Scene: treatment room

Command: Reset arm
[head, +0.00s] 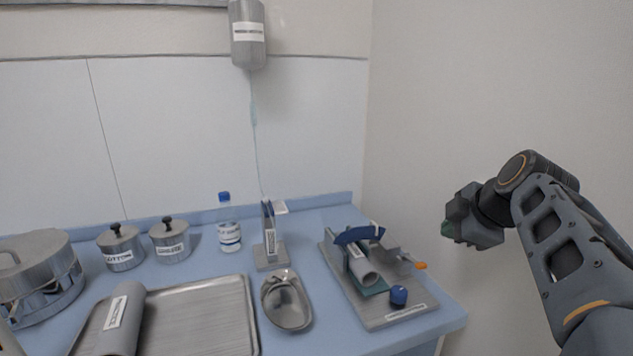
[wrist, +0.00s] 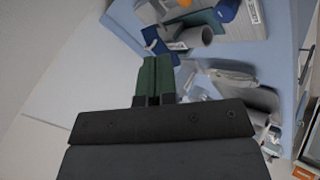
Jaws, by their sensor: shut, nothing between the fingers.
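My gripper (head: 447,230) is raised in the air at the right of the head view, to the right of the blue counter and in front of the bare wall. Its green fingertips also show in the wrist view (wrist: 155,75), pressed together with nothing between them. My arm comes in from the lower right, bent at the elbow. The gripper touches nothing on the counter.
The blue counter (head: 340,345) holds a grey board (head: 385,318) with a rolled item, a metal kidney dish (head: 286,300), a metal tray (head: 200,315), two lidded canisters (head: 170,240), a bottle (head: 229,235) and a steel drum (head: 40,270). A dispenser (head: 247,50) hangs above.

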